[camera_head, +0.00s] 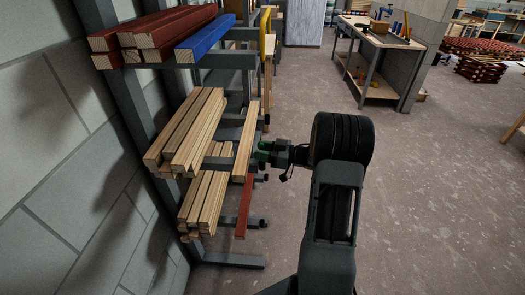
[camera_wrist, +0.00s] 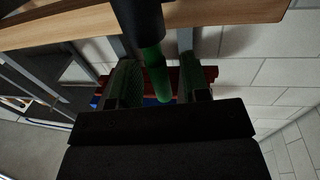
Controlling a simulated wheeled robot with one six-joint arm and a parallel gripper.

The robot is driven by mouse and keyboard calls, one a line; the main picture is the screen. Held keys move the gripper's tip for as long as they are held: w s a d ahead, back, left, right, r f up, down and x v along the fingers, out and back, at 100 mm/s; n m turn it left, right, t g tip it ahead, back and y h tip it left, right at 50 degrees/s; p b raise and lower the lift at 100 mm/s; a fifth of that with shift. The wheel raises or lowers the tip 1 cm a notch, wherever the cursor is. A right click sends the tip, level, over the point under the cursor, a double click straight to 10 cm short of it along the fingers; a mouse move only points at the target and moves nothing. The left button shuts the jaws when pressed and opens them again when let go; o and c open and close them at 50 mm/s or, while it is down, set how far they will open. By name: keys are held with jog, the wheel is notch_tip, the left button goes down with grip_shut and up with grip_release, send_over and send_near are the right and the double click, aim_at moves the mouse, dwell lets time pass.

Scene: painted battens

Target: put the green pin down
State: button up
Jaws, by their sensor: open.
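The green pin (camera_wrist: 155,76) shows in the wrist view as a green rod running into a thick dark cylinder (camera_wrist: 137,14) at the top. It lies between the two spread fingers of my gripper (camera_wrist: 158,88), with gaps visible on both sides. The fingers look dark with a greenish ribbed inner face. In the head view my gripper (camera_head: 270,152) points left at the rack's front, at the end of a middle-level rack arm. Green shows at its tip there, but I cannot tell pin from finger. The pin's far end is hidden.
The rack holds red battens (camera_head: 150,35) and a blue batten (camera_head: 207,38) on top, and pale battens (camera_head: 188,130) on lower arms. A pale batten (camera_head: 246,140) and a red batten (camera_head: 244,207) lie close left of my gripper.

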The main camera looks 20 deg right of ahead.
jog(key=b+v, duration=0.2)
jog(key=v, duration=0.9)
jog(key=w+a+r+m+t+h, duration=0.35)
jog(key=w+r+m+h, duration=0.35)
jog(key=h, duration=0.8)
jog(key=s+a+f+m+g, duration=0.1)
jog(key=s+a+f+g, duration=0.1)
jog(key=s+a+g, duration=0.3)
jog(key=s+a+f+m+g+y, duration=0.1)
jog(key=s+a+g, duration=0.5)
jog(key=s, duration=1.1)
jog(key=shift+a+f+m, duration=0.6)
jog(key=shift+a+f, duration=0.5)
jog(key=shift+a, duration=1.3)
jog(key=shift+s+r+g+p, duration=0.1)
jog(key=shift+g+p, duration=0.15)
jog(key=shift+p, duration=0.05)
